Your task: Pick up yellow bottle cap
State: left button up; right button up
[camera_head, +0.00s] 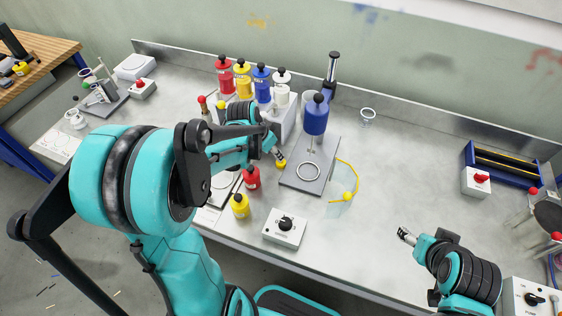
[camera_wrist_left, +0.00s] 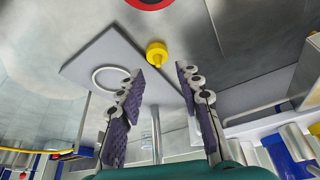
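The yellow bottle cap (camera_head: 281,163) sits at the left edge of the grey stand base, right below my left gripper (camera_head: 277,153). In the left wrist view the yellow cap (camera_wrist_left: 157,53) lies just beyond the fingertips, roughly midway between them. My left gripper (camera_wrist_left: 160,75) is open with nothing between its purple-padded fingers, which do not touch the cap. My right gripper (camera_head: 405,236) is far off at the right, over the front of the table; its fingers are too small to judge.
A knob box (camera_head: 285,229) is in front. The table's right middle is mostly clear.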

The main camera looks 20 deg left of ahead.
pick_arm(q)
jog(key=b+x, duration=0.1)
jog(key=x, duration=0.3)
jog(key=b+x, duration=0.1)
jog(key=x, duration=0.1)
jog(key=shift+w+d+b, duration=0.25)
jog(key=shift+d+b, duration=0.05)
jog(key=shift+b, duration=0.05)
jog(key=shift+r, duration=0.15)
grip_shut()
